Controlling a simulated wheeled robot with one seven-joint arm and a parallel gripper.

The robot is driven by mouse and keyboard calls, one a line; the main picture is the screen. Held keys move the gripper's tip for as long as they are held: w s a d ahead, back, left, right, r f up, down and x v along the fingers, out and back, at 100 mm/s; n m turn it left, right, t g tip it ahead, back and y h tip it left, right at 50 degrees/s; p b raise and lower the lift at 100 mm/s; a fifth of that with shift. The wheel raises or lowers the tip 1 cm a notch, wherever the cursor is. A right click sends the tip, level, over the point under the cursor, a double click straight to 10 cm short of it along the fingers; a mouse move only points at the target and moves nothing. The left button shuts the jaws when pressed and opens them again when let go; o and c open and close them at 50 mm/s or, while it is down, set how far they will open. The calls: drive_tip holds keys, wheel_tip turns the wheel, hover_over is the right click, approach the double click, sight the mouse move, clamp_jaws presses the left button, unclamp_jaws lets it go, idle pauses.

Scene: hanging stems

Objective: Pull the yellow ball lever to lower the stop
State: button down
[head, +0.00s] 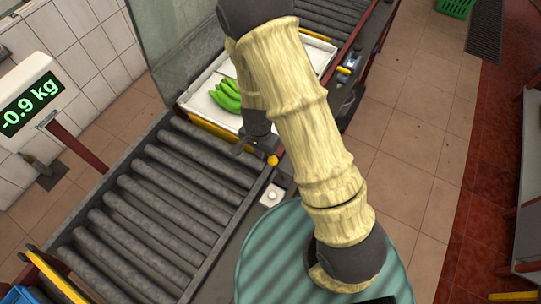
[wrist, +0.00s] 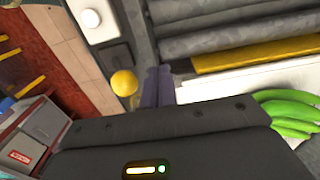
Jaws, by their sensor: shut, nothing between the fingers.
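The yellow ball (head: 273,160) of the lever sits at the right edge of the roller conveyor. It also shows in the wrist view (wrist: 124,83), just left of my fingers. The yellow stop bar (wrist: 255,55) runs across the rollers and stands along the near side of the white tray (head: 196,104). My gripper (head: 240,149) is shut and empty, with its dark fingertips beside the ball, on its left in the head view. In the wrist view the fingers (wrist: 158,88) are together. I cannot tell whether they touch the ball. The lever's rod is mostly hidden.
Green bananas (head: 227,96) lie in the tray behind the stop. The rollers (head: 160,215) on the near side are empty. A white button box (head: 271,196) sits on the conveyor's side near the ball. A scale display (head: 30,103) reading -0.9 kg stands at left.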

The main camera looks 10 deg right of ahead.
sight(281, 173)
drive_tip(key=shift+f, duration=0.1)
idle(0.3)
drive_tip(key=shift+f+b, duration=1.2)
drive_tip(key=shift+f, duration=0.25)
drive_tip(key=shift+d, duration=0.1)
drive_tip(key=shift+s+d+b, duration=0.8)
drive_tip(key=shift+s+d, duration=0.1)
drive_tip(key=shift+d, duration=0.25)
drive_tip(key=shift+s+d+b, duration=0.75)
drive_tip(key=shift+s+d, duration=0.2)
drive_tip(key=shift+d, duration=0.25)
drive_tip(key=shift+s+d+b, duration=0.8)
drive_tip(key=shift+s+d, duration=0.1)
drive_tip(key=shift+d, duration=0.25)
drive_tip(key=shift+a+r, duration=0.1)
drive_tip(key=shift+w+a+p, duration=0.35)
drive_tip(key=shift+a+p, duration=0.1)
drive_tip(key=shift+p, duration=0.05)
